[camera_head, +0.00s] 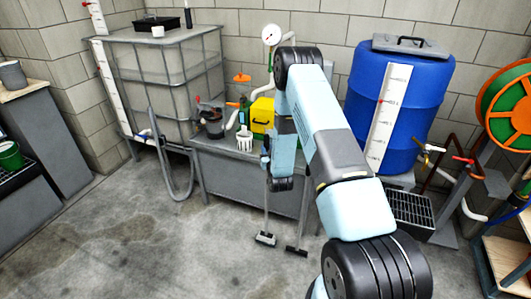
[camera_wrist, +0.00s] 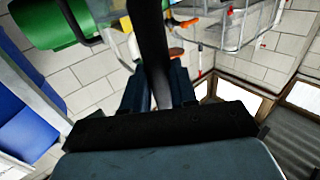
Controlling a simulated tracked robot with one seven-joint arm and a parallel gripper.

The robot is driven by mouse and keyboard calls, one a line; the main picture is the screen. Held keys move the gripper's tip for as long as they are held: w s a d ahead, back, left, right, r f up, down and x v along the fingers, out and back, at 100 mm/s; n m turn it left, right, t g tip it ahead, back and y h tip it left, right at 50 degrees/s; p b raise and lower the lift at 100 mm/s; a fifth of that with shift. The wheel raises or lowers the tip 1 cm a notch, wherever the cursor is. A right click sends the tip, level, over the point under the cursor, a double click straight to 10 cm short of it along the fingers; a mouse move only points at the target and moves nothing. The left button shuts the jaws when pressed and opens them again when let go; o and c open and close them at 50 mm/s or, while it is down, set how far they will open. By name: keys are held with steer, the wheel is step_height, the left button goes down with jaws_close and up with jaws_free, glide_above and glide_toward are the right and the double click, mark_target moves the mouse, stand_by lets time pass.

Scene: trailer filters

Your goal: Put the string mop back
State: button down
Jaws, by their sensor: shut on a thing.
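My gripper (camera_wrist: 158,88) is shut on a dark pole (camera_wrist: 152,45) that runs between its fingers and out of the top of the wrist view. In the head view my arm reaches to the grey bench and bends down in front of it; the fingertips are hard to make out there. Two thin-poled tools stand on the floor before the bench: one with a pale-edged flat head (camera_head: 265,239), one with a dark head (camera_head: 297,250). I cannot tell whether the held pole belongs to either. No mop strings are clearly visible.
The grey bench (camera_head: 235,178) bears a yellow box (camera_head: 262,113), a white container (camera_head: 245,140) and a dark pot. A caged tank (camera_head: 165,80) stands left, a blue barrel (camera_head: 420,85) right. A hose reel (camera_head: 506,105) is far right. Floor at front left is clear.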

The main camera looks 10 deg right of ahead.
steer(key=shift+f, duration=0.35)
steer(key=c, duration=0.9)
jaws_free()
steer(key=shift+s, duration=0.1)
